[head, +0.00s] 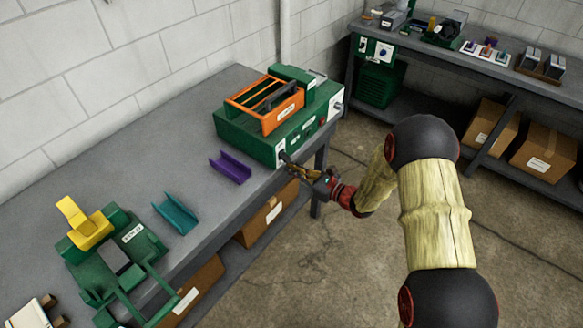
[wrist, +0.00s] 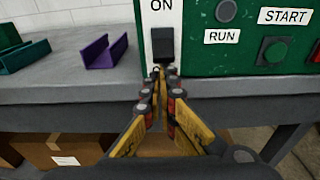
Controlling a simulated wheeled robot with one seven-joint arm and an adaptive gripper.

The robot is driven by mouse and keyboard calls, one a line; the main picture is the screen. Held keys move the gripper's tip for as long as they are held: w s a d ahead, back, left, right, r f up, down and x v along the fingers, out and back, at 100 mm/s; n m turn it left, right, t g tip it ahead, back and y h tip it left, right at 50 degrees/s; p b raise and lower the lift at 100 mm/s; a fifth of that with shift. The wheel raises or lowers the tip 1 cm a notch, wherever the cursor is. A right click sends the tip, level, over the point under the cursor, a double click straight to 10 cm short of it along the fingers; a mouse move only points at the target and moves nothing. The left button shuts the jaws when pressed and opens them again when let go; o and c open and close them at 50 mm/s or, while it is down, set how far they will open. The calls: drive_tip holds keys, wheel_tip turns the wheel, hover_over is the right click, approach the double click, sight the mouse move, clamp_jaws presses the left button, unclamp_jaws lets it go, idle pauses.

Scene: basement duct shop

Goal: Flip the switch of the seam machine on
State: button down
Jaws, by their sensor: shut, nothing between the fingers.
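The seam machine is a green box (head: 246,134) at the far right end of the grey workbench. Its front shows in the wrist view (wrist: 215,55). The black switch (wrist: 163,46) sits on a white plate (wrist: 147,30) below the letters "ON". I cannot tell for certain which way the switch is set. My gripper (head: 286,158) is at the machine's front, near the bench edge. In the wrist view my gripper (wrist: 159,74) is shut and empty, its tips right at the switch's lower end. I cannot tell whether they touch it.
An orange tray (head: 265,103) sits on the machine. RUN and START labels (wrist: 285,16) mark controls to the switch's right. Purple (head: 230,168) and teal (head: 175,210) channels lie on the bench (head: 120,165). A green fixture with a yellow part (head: 85,225) stands nearer. A second bench (head: 470,62) stands behind.

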drive_tip(key=shift+r, duration=0.2)
drive_tip(key=g+h+p, duration=0.1)
drive_tip(key=p, duration=0.2)
drive_tip(key=r+g+h+p, duration=0.1)
drive_tip(key=h+p, duration=0.1)
drive_tip(key=p, duration=0.1)
drive_tip(key=d+r+g+h+p, duration=0.1)
drive_tip(key=p, duration=0.2)
drive_tip(key=shift+s+r+g+h, duration=0.25)
drive_tip(key=shift+s+g+h, duration=0.05)
drive_tip(key=shift+s, duration=0.05)
